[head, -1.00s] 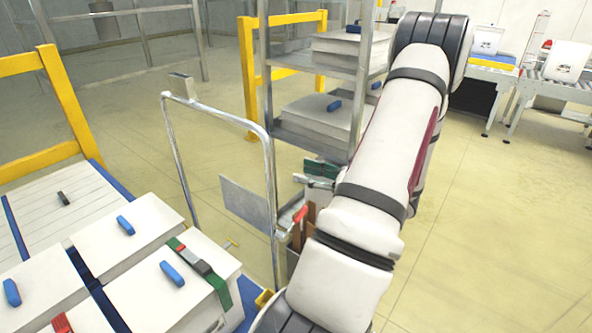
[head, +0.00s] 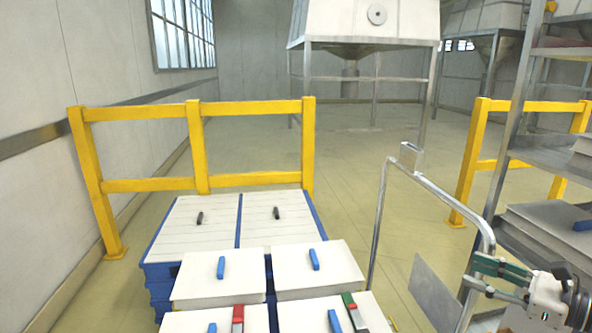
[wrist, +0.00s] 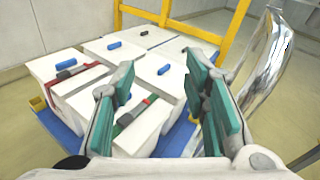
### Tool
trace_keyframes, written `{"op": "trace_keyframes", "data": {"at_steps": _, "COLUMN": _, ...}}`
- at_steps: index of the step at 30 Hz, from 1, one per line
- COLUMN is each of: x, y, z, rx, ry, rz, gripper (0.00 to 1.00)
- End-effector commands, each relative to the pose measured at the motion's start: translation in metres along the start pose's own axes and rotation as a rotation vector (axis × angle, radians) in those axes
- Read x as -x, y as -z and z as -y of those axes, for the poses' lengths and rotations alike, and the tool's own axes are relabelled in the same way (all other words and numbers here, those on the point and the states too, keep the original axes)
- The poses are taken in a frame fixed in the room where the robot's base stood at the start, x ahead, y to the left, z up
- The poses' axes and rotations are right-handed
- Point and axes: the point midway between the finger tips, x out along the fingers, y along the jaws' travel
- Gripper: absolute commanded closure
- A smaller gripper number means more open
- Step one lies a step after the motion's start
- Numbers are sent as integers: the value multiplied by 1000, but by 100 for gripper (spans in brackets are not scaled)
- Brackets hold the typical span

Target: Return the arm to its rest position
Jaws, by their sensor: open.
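My gripper (head: 482,275) is at the lower right of the head view, with its green-padded fingers pointing left. It is beside the upright metal handle frame (head: 378,215). In the wrist view my gripper (wrist: 165,100) is open, with nothing between its fingers. Beyond the fingers in the wrist view are white boxes (wrist: 65,68) with blue handles, standing on a blue base. Most of my arm is outside the head view.
White boxes (head: 215,282) with straps stand at the bottom centre. A yellow barrier (head: 200,150) stands behind them. A grey shelf rack (head: 530,140) is at the right, near my gripper. The floor behind the handle frame (wrist: 268,55) is open.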

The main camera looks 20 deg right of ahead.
Motion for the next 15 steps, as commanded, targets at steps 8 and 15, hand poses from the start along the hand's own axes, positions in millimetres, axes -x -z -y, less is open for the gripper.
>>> {"op": "trace_keyframes", "data": {"at_steps": 8, "x": -88, "y": -83, "z": -127, "rx": 355, "ry": -581, "rz": -112, "gripper": 59}}
{"op": "trace_keyframes", "data": {"at_steps": 15, "x": -94, "y": -119, "z": -235, "rx": 720, "ry": -1017, "rz": -180, "gripper": 59}}
